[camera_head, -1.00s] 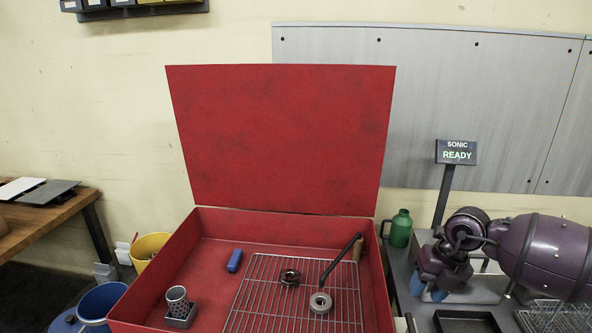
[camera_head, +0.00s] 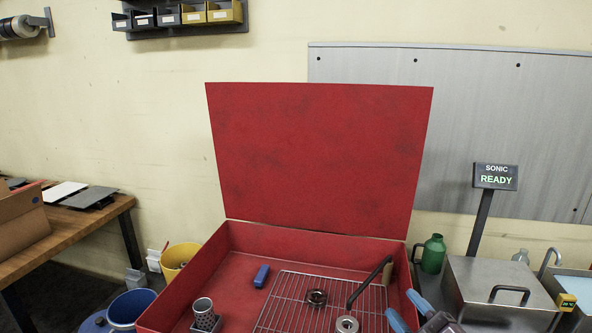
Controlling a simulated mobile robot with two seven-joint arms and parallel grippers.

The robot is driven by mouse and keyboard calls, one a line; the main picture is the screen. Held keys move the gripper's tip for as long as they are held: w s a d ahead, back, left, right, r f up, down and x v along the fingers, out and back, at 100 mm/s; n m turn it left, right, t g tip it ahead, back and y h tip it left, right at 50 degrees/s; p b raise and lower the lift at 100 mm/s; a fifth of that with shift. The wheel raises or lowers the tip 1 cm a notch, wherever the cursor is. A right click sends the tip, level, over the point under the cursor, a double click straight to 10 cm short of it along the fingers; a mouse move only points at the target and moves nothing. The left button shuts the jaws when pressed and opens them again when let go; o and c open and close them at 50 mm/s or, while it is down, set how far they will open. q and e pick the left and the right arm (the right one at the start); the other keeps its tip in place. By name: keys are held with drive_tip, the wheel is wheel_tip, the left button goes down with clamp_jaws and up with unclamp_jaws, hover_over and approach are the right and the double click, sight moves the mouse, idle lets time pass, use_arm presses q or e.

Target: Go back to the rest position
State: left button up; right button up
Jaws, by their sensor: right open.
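My right gripper (camera_head: 401,304) shows at the bottom edge of the head view, right of centre. Its two blue fingers are apart, with nothing between them. It is near the front right wall of the open red basin (camera_head: 310,244); I cannot tell its height above it. Most of my right arm is below the picture. My left gripper and arm are not in view.
In the basin are a wire rack (camera_head: 300,287) with a dark ring (camera_head: 316,297) and a grey ring (camera_head: 347,324), a blue block (camera_head: 262,275) and a perforated cup (camera_head: 203,307). A lidded metal box (camera_head: 500,283), a green bottle (camera_head: 432,254) and the READY sign (camera_head: 496,178) stand right.

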drive_tip(key=s+d+f+m+g+h, duration=0.25)
drive_tip(key=d+f+m+h, duration=0.3)
drive_tip(key=m+h, duration=0.35)
drive_tip(key=s+d+f+m+g, duration=0.1)
drive_tip(key=s+f+m+g, duration=0.1)
drive_tip(key=s+f+g, duration=0.35)
drive_tip(key=s+d+f+m+g, duration=0.1)
drive_tip(key=s+f+m+g, duration=0.15)
drive_tip(key=s, duration=0.65)
drive_tip(key=s+d+f+m+g, duration=0.1)
drive_tip(key=s+f+g, duration=0.3)
drive_tip(key=s, duration=0.3)
drive_tip(key=w+f+t, duration=0.7)
drive_tip(key=f, duration=0.3)
drive_tip(key=shift+w+f+t+y, duration=0.2)
drive_tip(key=shift+t+y, duration=0.1)
drive_tip(key=shift+t, duration=0.05)
drive_tip(key=shift+n, duration=0.25)
